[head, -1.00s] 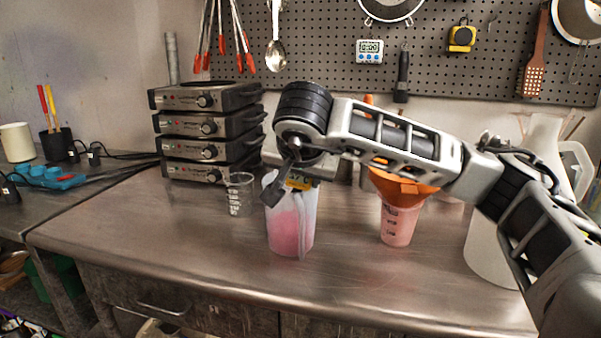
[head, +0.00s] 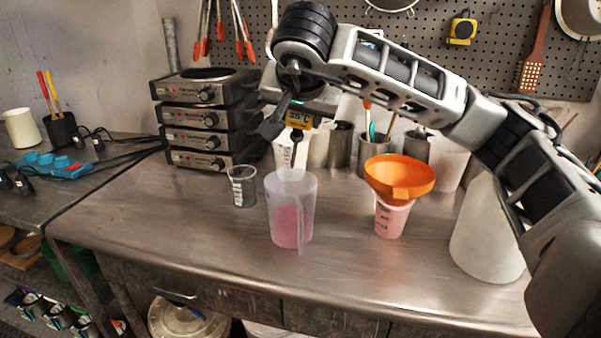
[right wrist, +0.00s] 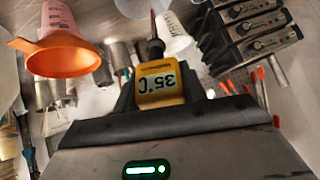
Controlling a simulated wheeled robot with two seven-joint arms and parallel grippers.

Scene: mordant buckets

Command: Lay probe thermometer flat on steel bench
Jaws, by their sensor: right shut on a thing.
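The probe thermometer has a yellow body (head: 299,120) whose display reads 35°C, and a thin dark stem pointing down. My right gripper (head: 291,108) is shut on its body, above a translucent jug (head: 291,215) holding pink liquid. The stem hangs over the jug's mouth; I cannot tell whether its tip is clear of the rim. In the right wrist view the yellow body (right wrist: 161,92) sits between the dark fingers (right wrist: 160,118), its stem pointing away. The steel bench (head: 180,222) lies below. My left gripper is not in view.
A small glass beaker (head: 242,186) stands left of the jug. An orange funnel (head: 400,176) sits in a pink-filled beaker (head: 392,218) to the right. Stacked hot plates (head: 205,118) stand behind. The bench's front left is clear.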

